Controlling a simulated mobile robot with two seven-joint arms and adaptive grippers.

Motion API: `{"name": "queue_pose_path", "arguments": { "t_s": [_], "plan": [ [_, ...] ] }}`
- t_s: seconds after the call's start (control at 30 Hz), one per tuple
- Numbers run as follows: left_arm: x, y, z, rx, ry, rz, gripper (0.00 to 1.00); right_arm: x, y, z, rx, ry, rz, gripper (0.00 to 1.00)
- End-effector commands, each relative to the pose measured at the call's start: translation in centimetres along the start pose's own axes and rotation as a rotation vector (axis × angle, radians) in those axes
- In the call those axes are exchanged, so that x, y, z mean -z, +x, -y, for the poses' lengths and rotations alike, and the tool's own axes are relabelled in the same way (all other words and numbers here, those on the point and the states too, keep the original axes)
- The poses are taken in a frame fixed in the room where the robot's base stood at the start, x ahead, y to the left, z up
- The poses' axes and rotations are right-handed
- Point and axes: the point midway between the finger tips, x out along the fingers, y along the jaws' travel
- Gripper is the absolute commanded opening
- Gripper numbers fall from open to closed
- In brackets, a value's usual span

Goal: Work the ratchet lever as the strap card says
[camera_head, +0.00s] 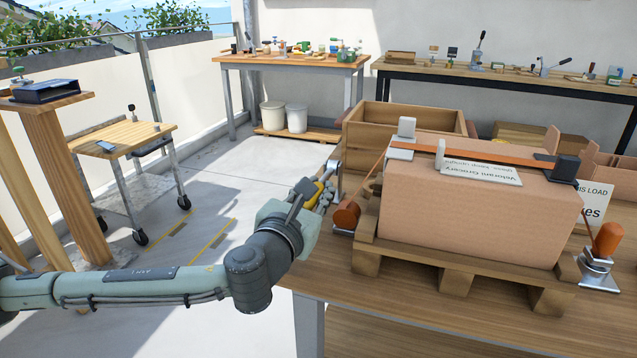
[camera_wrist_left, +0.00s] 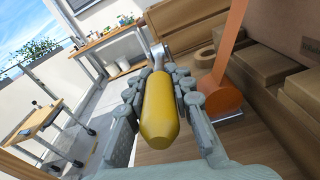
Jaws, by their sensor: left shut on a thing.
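My left gripper (camera_head: 313,193) is shut on the yellow handle (camera_wrist_left: 160,108) of the ratchet lever. The lever's metal shaft (camera_head: 333,168) rises past the fingers, and its far end (camera_wrist_left: 158,52) also shows in the left wrist view. Beside it is an orange drum (camera_head: 346,213) at the table's edge. An orange strap (camera_head: 490,152) runs from there over a cardboard box (camera_head: 470,215) on a wooden pallet (camera_head: 455,281). A white card (camera_head: 594,204) at the right is partly hidden behind the box; only "LOAD" and a few letters are readable. My right gripper is out of view.
A wooden crate (camera_head: 400,119) sits behind the box. Tool-covered benches (camera_head: 290,61) line the back wall, and a small trolley (camera_head: 124,138) stands left. The floor between trolley and table is clear.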

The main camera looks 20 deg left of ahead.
Motion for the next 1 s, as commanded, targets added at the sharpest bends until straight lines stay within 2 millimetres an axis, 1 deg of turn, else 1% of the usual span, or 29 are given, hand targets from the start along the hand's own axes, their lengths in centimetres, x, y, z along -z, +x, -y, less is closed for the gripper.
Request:
{"name": "queue_pose_path", "arguments": {
  "t_s": [0.03, 0.07, 0.2, 0.23, 0.57, 1.0],
  "plan": [
    [0.0, 0.3, -0.8, -0.021, 0.004, -0.002, 0.00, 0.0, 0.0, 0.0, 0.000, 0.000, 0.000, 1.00],
    [0.0, 0.3, -0.8, -0.022, 0.004, -0.002, 0.24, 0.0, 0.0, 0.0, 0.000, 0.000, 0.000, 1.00],
    [-0.2, 0.3, -0.7, -0.019, 0.004, 0.000, 0.42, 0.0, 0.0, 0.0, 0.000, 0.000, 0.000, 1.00],
    [-0.2, 0.3, -0.7, -0.018, 0.003, 0.001, 0.44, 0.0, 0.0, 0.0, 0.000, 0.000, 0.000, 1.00],
    [-0.3, 0.0, -0.4, -0.010, 0.002, 0.002, 0.44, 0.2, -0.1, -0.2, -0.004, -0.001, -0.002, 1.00],
    [-0.4, -3.4, -0.3, -0.007, 0.001, 0.001, 0.44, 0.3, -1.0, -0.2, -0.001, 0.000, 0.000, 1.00]
  ]
}}
